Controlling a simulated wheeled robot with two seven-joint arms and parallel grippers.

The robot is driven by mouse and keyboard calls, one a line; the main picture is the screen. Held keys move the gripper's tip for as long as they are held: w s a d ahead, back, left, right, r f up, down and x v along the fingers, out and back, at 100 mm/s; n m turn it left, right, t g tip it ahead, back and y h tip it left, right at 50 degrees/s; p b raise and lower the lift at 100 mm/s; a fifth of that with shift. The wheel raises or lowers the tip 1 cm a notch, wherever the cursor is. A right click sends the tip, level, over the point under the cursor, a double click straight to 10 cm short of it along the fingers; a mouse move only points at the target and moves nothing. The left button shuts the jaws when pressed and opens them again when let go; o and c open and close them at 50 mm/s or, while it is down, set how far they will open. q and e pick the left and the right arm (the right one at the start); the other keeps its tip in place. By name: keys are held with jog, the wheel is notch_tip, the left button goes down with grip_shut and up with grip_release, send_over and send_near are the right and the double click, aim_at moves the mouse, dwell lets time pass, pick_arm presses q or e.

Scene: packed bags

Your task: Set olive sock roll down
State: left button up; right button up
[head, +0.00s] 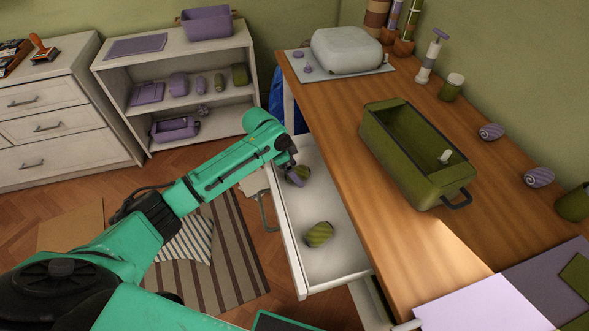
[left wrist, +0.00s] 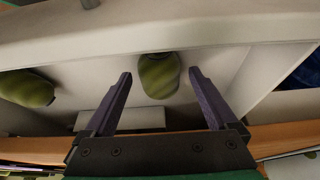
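One olive sock roll (head: 304,171) is inside the open white drawer (head: 335,262), toward its far end, right at my left gripper (head: 296,177). In the left wrist view this roll (left wrist: 158,76) sits between the two purple fingertips, with a gap on each side. My left gripper (left wrist: 161,80) is open there and not closed on the roll. The roll appears to lie on the drawer floor. A second olive striped sock roll (head: 318,234) lies nearer in the same drawer and shows at the left of the wrist view (left wrist: 27,88). My right gripper is not in view.
The drawer's walls are close around my left gripper. The wooden desk (head: 350,180) is to the right, bearing an olive bin (head: 440,190) and purple rolls (head: 538,177). A white shelf (head: 225,100) with purple items stands behind. The drawer floor around the nearer roll is clear.

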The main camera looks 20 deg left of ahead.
pick_arm(q)
jog(key=v, duration=1.2)
jog(key=shift+p, duration=0.35)
